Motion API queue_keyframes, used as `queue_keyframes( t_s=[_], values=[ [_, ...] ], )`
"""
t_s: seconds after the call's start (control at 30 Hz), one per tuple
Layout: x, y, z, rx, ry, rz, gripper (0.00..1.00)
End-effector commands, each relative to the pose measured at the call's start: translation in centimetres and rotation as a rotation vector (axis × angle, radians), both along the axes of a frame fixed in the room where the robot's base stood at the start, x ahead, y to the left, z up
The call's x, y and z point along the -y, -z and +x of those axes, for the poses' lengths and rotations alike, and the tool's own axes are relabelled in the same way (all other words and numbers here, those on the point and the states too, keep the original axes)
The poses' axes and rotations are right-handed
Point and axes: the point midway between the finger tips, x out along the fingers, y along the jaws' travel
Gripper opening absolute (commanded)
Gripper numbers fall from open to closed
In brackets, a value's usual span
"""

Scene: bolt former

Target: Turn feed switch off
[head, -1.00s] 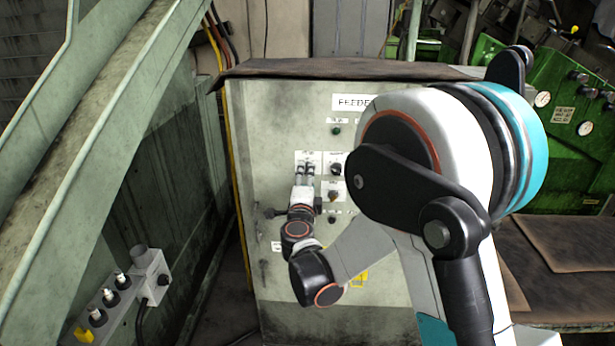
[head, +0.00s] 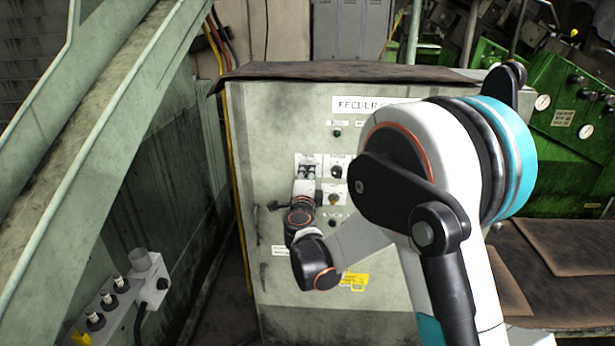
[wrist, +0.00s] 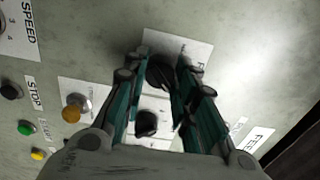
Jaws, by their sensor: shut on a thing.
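A black rotary switch (wrist: 160,74) on a white label plate (wrist: 195,50) sits between my gripper's (wrist: 170,82) two teal-and-black fingers in the wrist view. My gripper is shut on this switch, and the fingers partly hide the knob and the plate's lettering, so its exact angle is hard to read. In the head view my gripper (head: 306,174) is against the left label plate of the grey feeder cabinet (head: 275,120).
An orange knob (wrist: 72,110), a green button (wrist: 26,128) and a yellow button (wrist: 38,154) are to the left. A grey switch box (head: 150,278) stands at lower left in the head view.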

Motion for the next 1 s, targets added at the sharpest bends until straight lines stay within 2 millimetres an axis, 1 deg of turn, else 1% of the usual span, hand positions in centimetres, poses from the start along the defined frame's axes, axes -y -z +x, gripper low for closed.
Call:
queue_keyframes(
  t_s=[0.17, 0.37, 1.0],
  values=[
    [0.00, 0.03, 0.00, -0.001, 0.000, -0.018, 0.02],
    [0.00, 0.06, 0.01, -0.003, 0.000, -0.099, 0.02],
    [0.00, 0.06, 0.01, -0.020, 0.000, -0.602, 0.02]
  ],
)
